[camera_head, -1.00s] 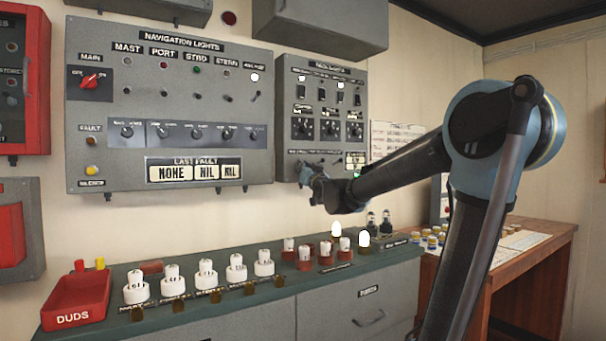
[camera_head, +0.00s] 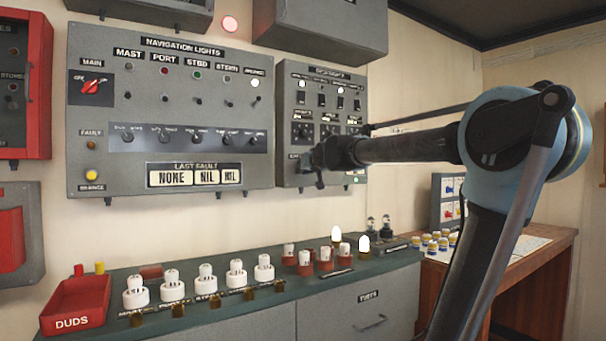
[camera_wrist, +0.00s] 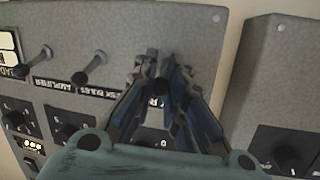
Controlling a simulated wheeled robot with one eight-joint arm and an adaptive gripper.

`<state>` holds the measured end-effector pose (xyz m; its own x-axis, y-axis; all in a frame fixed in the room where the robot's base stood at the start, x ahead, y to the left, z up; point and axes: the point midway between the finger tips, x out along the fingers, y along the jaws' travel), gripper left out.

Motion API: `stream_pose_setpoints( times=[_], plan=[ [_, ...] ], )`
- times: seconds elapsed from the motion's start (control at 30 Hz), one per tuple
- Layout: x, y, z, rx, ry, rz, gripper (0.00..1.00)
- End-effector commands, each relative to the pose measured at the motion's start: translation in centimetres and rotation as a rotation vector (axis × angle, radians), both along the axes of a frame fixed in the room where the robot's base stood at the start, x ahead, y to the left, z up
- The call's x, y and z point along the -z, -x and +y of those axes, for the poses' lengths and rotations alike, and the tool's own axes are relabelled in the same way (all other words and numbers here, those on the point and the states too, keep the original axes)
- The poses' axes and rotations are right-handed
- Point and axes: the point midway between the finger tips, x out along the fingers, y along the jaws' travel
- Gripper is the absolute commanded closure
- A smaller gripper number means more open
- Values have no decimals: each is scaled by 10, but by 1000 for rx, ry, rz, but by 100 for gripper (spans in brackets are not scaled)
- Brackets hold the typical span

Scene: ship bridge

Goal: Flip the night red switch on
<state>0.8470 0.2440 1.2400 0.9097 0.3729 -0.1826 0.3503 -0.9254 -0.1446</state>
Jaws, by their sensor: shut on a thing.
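My gripper (camera_head: 312,170) is at the lower left of the small right wall panel (camera_head: 291,100). In the wrist view my gripper (camera_wrist: 163,72) has its fingers closed around a dark toggle lever (camera_wrist: 161,88), mostly hidden between the fingertips. The label beside that lever is largely covered; only about a letter R shows, so I cannot read it as night red. Two more toggles, one beside the desk bulbs label (camera_wrist: 93,68) and one farther left (camera_wrist: 38,64), stand in the same row. The gripped lever's exact position is hidden.
A grey box (camera_head: 330,30) hangs above the small panel. Below, a green-topped counter (camera_head: 215,312) holds bulbs and a red duds tray (camera_head: 75,308). Another grey panel (camera_wrist: 285,85) lies to the right in the wrist view.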

Motion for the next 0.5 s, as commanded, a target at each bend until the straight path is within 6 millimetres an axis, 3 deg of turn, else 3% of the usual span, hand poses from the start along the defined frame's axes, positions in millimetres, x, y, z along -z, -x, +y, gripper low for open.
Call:
stream_pose_setpoints(
  times=[0.03, 0.5],
  plan=[
    [-8, -5, -2, 6, 8, 4, 100],
    [-13, -5, 1, 5, 75, 105, 100]
  ],
)
